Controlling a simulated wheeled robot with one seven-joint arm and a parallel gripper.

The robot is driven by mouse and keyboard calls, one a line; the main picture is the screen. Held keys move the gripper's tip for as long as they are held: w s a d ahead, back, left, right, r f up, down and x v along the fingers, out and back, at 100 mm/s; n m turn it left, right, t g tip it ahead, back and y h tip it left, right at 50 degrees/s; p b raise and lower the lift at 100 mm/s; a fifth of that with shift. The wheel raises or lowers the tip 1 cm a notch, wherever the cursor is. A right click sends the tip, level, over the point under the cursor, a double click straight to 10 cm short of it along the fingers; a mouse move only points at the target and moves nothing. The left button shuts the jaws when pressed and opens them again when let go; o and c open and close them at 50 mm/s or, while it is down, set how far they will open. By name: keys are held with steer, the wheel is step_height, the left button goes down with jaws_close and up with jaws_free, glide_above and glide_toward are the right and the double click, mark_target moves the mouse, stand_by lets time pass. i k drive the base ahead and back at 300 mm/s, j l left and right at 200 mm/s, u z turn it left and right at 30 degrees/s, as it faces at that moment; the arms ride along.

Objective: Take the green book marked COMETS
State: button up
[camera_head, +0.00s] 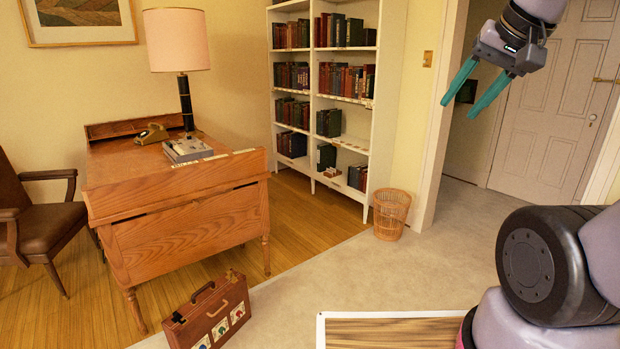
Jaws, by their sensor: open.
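The white bookcase (310,95) at the back wall holds several rows of dark red, green and dark blue books. More dark green books (326,157) stand on the shelf below, and others (354,32) on the top shelf. No title can be read, so I cannot tell which book is marked COMETS. My gripper (461,108) is at the upper right, with its teal fingers apart and nothing between them. It is raised in front of the doorway, well away from the books.
A wooden desk (190,228) carries a lamp (184,60), a telephone (152,134) and a grey stack (187,149). A brown case (208,312) stands on the floor before it. A wicker basket (391,214) stands beside the bookcase. Open carpet (380,270) lies in the middle.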

mark_target(355, 26)
steer(key=i+u, duration=0.15)
steer(key=i, duration=2.15)
steer(key=i+z, duration=0.1)
steer(key=i, duration=0.55)
steer(key=i+j, duration=0.15)
steer(key=i, duration=0.45)
steer(key=i+z, duration=0.15)
steer(key=i, duration=0.5)
steer(key=i+j+z, duration=0.1)
steer(key=i+j, duration=0.15)
steer(key=i, duration=0.4)
